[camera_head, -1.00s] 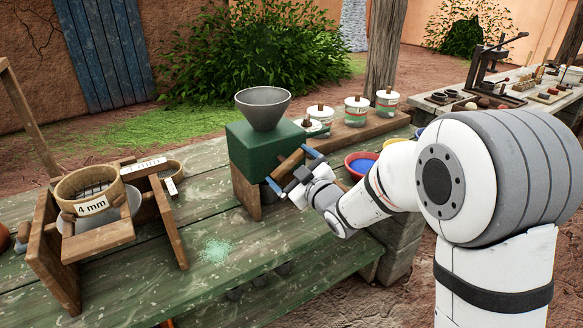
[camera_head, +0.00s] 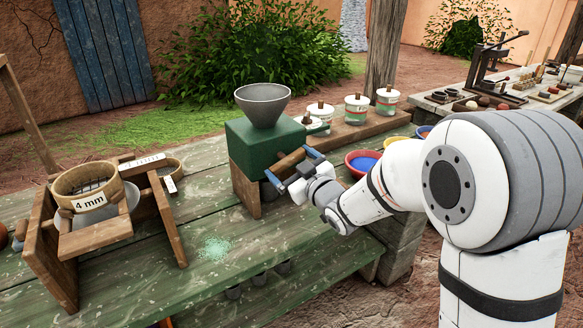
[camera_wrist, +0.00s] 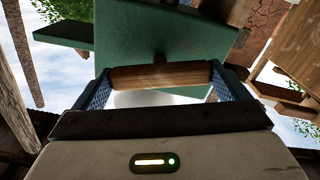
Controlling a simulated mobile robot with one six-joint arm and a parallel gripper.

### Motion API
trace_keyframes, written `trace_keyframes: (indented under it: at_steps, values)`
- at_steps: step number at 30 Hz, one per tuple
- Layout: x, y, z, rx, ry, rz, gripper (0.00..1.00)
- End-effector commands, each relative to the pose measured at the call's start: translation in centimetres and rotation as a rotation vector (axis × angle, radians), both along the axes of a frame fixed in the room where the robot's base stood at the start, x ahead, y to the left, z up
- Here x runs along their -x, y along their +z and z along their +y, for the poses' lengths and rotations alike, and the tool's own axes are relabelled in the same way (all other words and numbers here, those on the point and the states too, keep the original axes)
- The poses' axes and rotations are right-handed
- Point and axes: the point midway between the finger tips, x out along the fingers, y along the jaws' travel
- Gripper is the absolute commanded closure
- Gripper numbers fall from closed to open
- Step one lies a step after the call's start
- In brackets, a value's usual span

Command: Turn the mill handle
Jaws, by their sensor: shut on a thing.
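The mill is a green box (camera_head: 262,143) with a grey funnel hopper (camera_head: 263,106) on top, standing on wooden legs on the green table. Its wooden handle (camera_head: 290,160) sticks out at the front right of the box. My gripper (camera_head: 293,170) is at the handle, with one blue finger at each end of it. In the wrist view the wooden handle (camera_wrist: 160,76) lies crosswise between the two blue fingers, which touch its ends. The crank's joint to the box is mostly hidden.
A sieve stand with a 4 mm sieve (camera_head: 88,191) stands on the left of the table (camera_head: 150,285). White lidded jars (camera_head: 357,109) stand on a wooden board behind the mill. Bowls, one with blue powder (camera_head: 363,163), sit near my arm. Pale green powder (camera_head: 214,249) lies in front.

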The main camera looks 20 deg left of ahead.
Motion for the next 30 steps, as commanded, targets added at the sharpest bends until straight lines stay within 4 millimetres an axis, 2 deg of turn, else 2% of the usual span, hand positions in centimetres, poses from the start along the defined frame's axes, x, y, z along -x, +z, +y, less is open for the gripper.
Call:
trace_keyframes:
  at_steps: [30]
  values:
    - [0.0,-0.05,-0.03,-0.621,-0.001,0.731,0.28]
